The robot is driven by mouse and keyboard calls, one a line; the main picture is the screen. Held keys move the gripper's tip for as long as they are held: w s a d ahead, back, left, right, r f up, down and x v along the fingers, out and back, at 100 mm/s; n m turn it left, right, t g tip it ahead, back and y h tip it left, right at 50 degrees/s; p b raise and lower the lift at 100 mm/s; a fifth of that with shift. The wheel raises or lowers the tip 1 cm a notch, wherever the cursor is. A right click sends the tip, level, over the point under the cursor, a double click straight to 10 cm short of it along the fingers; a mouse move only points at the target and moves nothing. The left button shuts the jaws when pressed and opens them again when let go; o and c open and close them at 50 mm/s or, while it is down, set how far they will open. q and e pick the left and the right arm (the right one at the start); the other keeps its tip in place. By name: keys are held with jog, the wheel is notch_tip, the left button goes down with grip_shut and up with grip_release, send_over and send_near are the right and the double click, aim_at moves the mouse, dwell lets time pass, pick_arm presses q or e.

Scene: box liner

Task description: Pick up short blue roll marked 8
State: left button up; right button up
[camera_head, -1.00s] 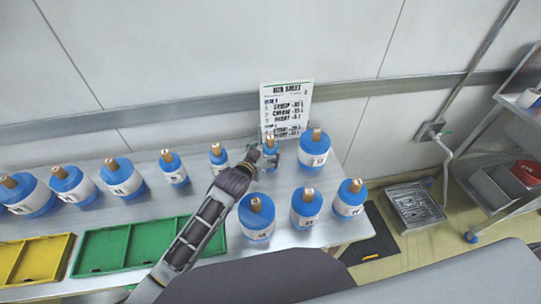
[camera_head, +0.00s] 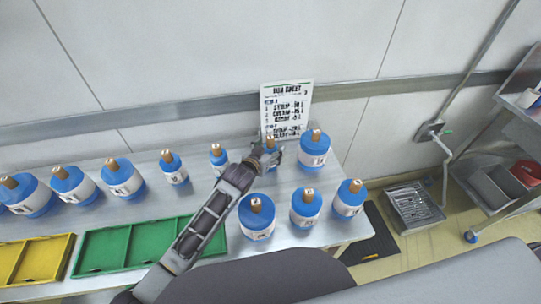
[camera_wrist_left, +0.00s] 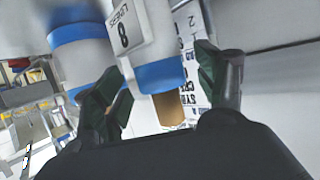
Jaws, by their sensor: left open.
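The short blue-and-white roll marked 8 (camera_head: 270,145) stands at the back of the table, partly hidden by my left gripper (camera_head: 267,159). In the left wrist view the roll (camera_wrist_left: 160,76) shows its white label with the 8, a blue end and a brown core. My left gripper (camera_wrist_left: 160,88) is open there, with one dark green finger on each side of the roll's blue end and core. I cannot tell whether either finger touches it.
A larger blue roll (camera_head: 314,150) stands close to the right, and a small roll (camera_head: 218,156) to the left. A printed sheet (camera_head: 287,108) stands behind. Three rolls, including one (camera_head: 256,217), stand in front. Green (camera_head: 130,243) and yellow (camera_head: 35,260) trays lie at the left.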

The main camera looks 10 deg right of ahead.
aim_at(270, 138)
pick_arm(q)
jog(key=shift+x, duration=1)
jog(key=c, duration=1.2)
jog(key=shift+c, duration=0.4)
pick_arm(e)
jog(key=shift+s, duration=0.1)
pick_arm(q)
jog(key=shift+r, duration=0.1)
notch_tip(270, 138, up, 9)
jog(key=shift+f, duration=0.15)
jog(key=shift+r, duration=0.6)
pick_arm(e)
jog(key=shift+d+f, duration=0.1)
jog(key=shift+d, duration=0.25)
